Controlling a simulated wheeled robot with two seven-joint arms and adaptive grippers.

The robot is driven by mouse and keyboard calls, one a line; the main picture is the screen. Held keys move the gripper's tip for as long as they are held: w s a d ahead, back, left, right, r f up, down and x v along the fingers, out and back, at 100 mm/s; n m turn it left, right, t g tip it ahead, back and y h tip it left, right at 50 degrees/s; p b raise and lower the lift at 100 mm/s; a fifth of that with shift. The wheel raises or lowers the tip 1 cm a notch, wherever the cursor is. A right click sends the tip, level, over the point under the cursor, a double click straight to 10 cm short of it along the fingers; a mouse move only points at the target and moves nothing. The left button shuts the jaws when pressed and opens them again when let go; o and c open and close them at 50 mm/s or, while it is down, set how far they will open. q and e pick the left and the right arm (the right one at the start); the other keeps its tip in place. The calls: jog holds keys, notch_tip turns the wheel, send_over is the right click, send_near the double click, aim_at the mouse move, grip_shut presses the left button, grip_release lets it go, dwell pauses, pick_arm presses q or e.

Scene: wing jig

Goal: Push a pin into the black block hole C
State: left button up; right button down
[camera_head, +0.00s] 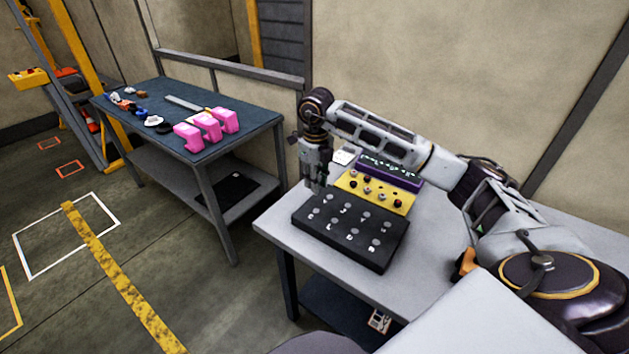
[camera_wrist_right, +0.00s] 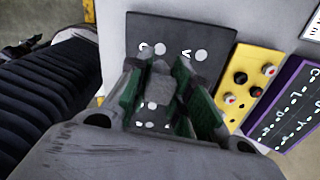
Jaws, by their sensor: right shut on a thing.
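The black block (camera_head: 345,247) lies on the grey table, with rows of pale round holes and small white letters on its top. The letters are too small to read surely, so I cannot tell which hole is C. My right gripper (camera_head: 318,187) points down over the block's back left part. It is shut on a pin, which is mostly hidden between the green-padded fingers (camera_wrist_right: 160,95) in the right wrist view. I cannot tell whether the pin touches the block. The block also shows in the right wrist view (camera_wrist_right: 180,28). My left gripper is not in view.
A yellow block (camera_head: 345,181) with several pins stands right behind the black block. Behind it lies a purple lettered block (camera_head: 400,178). The grey table (camera_head: 440,235) is clear to the right. A dark table (camera_head: 258,118) with pink parts (camera_head: 209,124) stands at the left.

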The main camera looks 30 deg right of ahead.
jog(key=shift+m, duration=0.4)
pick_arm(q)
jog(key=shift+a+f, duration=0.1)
pick_arm(e)
jog(key=shift+f, duration=0.15)
jog(key=shift+f+b, duration=1.15)
jog(key=shift+f, duration=0.45)
jog(key=shift+f+b, duration=0.55)
jog(key=shift+f, duration=0.3)
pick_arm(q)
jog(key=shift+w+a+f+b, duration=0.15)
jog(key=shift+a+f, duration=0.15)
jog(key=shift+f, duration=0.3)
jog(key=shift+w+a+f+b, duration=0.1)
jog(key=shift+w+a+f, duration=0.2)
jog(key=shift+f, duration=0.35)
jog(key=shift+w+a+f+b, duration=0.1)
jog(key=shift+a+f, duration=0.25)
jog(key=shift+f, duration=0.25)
pick_arm(e)
jog(key=shift+d+f, duration=0.1)
jog(key=shift+f, duration=0.55)
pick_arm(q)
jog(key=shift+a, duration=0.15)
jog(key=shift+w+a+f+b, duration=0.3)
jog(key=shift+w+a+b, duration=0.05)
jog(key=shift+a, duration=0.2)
pick_arm(e)
jog(key=shift+f, duration=0.55)
